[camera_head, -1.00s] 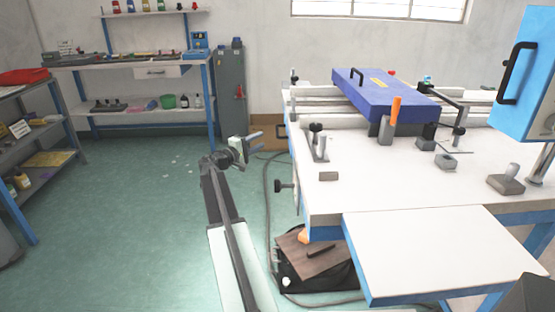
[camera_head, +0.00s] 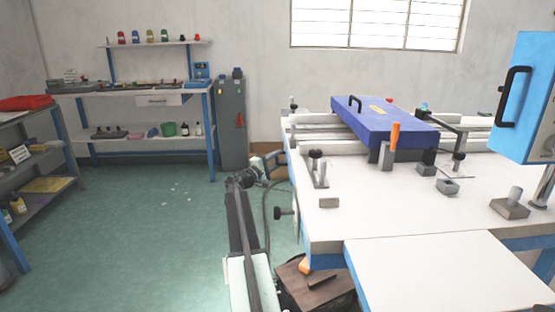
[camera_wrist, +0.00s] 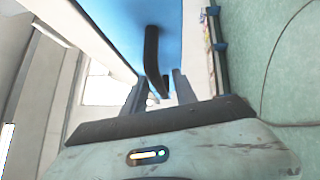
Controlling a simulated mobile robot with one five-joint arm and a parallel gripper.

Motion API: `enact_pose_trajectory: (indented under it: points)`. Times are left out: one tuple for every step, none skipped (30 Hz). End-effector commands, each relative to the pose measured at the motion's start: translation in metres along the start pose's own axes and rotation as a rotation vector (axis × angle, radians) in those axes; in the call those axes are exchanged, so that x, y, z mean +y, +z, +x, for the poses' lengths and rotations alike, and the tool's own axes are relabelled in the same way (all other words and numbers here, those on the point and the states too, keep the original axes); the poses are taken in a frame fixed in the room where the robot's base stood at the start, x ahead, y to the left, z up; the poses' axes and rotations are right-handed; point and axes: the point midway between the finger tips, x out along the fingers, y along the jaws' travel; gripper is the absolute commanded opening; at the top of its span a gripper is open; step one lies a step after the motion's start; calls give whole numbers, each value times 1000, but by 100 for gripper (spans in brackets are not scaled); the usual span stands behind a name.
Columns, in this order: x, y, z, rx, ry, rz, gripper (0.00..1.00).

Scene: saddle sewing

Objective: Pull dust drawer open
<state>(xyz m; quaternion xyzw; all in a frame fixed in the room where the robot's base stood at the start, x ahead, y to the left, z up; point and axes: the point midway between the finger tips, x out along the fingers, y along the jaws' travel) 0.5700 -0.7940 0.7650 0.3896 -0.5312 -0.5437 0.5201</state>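In the wrist view a blue panel (camera_wrist: 115,28), which appears to be the dust drawer's front, carries a black bar handle (camera_wrist: 152,60). My gripper (camera_wrist: 160,88) is open, with one finger on each side of the handle's near end. Whether either finger touches the handle cannot be told. In the head view my gripper (camera_head: 280,158) is at the left side of the white-topped workbench (camera_head: 400,215), below its top. The drawer's face is turned away in the head view.
A black knob (camera_head: 279,212) sticks out of the bench's left side, nearer than my gripper. A brown-topped box (camera_head: 315,283) stands on the floor below. A grey cabinet (camera_head: 231,120) and a shelf unit (camera_head: 130,143) stand behind.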

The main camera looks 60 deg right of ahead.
Motion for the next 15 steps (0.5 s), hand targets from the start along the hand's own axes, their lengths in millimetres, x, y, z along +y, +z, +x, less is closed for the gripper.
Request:
enact_pose_trajectory:
  points:
    - [0, 0, 0, 1, 0, 0, 34]
    - [0, 0, -1, 1, 0, 0, 34]
    - [0, 0, -1, 1, 0, 0, 34]
    - [0, 0, -1, 1, 0, 0, 31]
    - [0, 0, -1, 1, 0, 0, 23]
    - [0, 0, -1, 1, 0, 0, 12]
    - [0, 0, -1, 1, 0, 0, 4]
    - [0, 0, -1, 1, 0, 0, 0]
    - [0, 0, -1, 1, 0, 0, 0]
    - [0, -1, -1, 1, 0, 1, 0]
    - [0, -1, -2, 1, 0, 1, 0]
    - [0, -1, -2, 1, 0, 1, 0]
    - [0, -1, -2, 1, 0, 1, 0]
    - [0, -1, -2, 1, 0, 1, 0]
    - [0, -1, -2, 1, 0, 1, 0]
